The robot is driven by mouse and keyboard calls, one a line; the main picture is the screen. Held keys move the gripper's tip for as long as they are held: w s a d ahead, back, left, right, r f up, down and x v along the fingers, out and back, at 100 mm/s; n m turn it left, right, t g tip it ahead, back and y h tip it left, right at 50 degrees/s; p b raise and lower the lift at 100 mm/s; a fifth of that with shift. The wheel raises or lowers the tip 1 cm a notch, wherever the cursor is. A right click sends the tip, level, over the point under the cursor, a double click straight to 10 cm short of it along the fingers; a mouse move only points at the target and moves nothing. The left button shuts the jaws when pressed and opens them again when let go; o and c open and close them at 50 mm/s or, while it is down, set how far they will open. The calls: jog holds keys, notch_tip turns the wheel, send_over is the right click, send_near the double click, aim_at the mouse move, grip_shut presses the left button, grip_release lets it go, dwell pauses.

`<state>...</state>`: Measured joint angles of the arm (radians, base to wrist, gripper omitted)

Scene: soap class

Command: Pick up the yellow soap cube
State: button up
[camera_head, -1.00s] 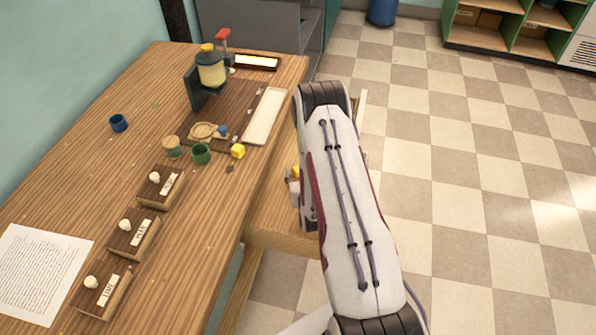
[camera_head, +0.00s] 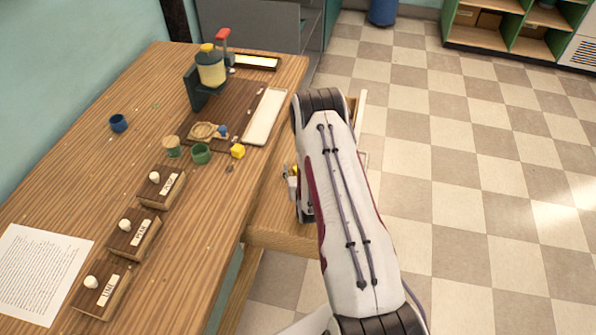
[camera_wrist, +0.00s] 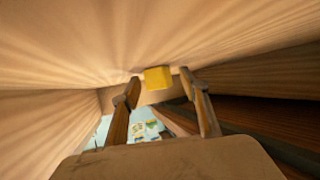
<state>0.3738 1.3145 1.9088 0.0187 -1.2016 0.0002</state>
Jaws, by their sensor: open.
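In the wrist view a yellow cube (camera_wrist: 158,76) shows just beyond the fingertips of my gripper (camera_wrist: 161,85). The fingers are apart, one on each side of the cube in the picture. I cannot tell whether either finger touches it. A small yellow patch also shows at the left side of my arm, above the lower wooden surface. My arm hides most of the gripper and what is around it there.
Wooden surfaces surround the fingers closely in the wrist view. The tiled floor (camera_head: 480,180) at the right is clear.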

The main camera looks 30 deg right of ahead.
jog(key=shift+c, duration=0.5)
jog(key=c, duration=1)
jog(key=shift+r, duration=0.15)
jog(key=shift+r, duration=4.8)
